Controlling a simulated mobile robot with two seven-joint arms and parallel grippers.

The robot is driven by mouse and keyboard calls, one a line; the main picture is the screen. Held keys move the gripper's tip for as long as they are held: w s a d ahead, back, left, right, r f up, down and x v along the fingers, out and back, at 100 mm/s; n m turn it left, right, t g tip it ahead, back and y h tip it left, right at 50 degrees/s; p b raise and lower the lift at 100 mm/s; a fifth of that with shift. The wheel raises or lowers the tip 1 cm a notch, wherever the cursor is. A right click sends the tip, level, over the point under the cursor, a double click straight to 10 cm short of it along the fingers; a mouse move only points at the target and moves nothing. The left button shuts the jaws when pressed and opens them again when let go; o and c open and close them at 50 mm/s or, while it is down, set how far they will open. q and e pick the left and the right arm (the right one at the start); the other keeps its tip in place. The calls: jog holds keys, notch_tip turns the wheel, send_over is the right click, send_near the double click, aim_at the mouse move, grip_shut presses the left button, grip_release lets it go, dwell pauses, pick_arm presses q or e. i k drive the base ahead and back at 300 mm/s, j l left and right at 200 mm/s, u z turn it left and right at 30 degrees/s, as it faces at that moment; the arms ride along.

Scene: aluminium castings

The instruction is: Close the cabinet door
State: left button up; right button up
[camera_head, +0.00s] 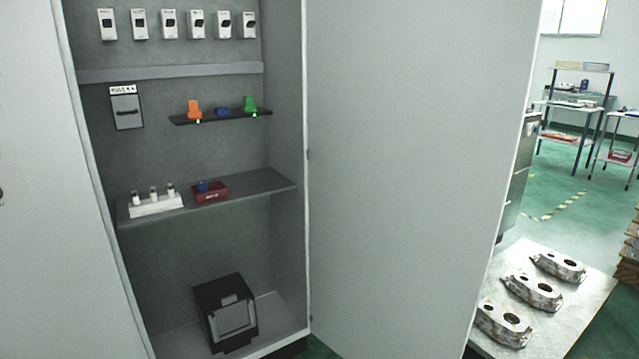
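The cabinet door (415,160) is a large pale grey panel standing wide open, hinged at the right edge of the cabinet opening. Its free edge is toward the right of the view, and no handle is visible on the face I see. The cabinet (285,100) is open to view, with grey inner walls and shelves. A second pale panel (50,200) stands at the left of the opening; I cannot tell whether it is another door or a fixed front. Neither of my grippers shows in the head view.
Inside are a black box (227,312), a shelf (245,186) with a white rack (155,205) and red bin (210,191), and a small upper shelf (220,117). Several castings (533,291) lie on a pale surface (575,325) right of the door. Green floor (575,218) shows beyond.

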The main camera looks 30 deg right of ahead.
aim_at(417, 109)
jog(key=l+u, duration=0.1)
jog(key=u, duration=0.4)
jog(key=l+u, duration=0.15)
jog(key=u, duration=0.35)
jog(key=k+l, duration=0.25)
jog(key=l, duration=0.3)
jog(key=k+l, duration=0.3)
jog(key=l, duration=0.2)
jog(key=k+l, duration=0.25)
jog(key=l, duration=0.3)
jog(key=k+l, duration=0.3)
jog(key=l, duration=0.25)
jog(key=k+l, duration=0.25)
jog(key=l, duration=0.3)
jog(key=k+l, duration=0.3)
jog(key=l, duration=0.2)
jog(key=k+l, duration=0.25)
jog(key=l, duration=0.3)
jog(key=k+l, duration=0.25)
jog(key=l, duration=0.3)
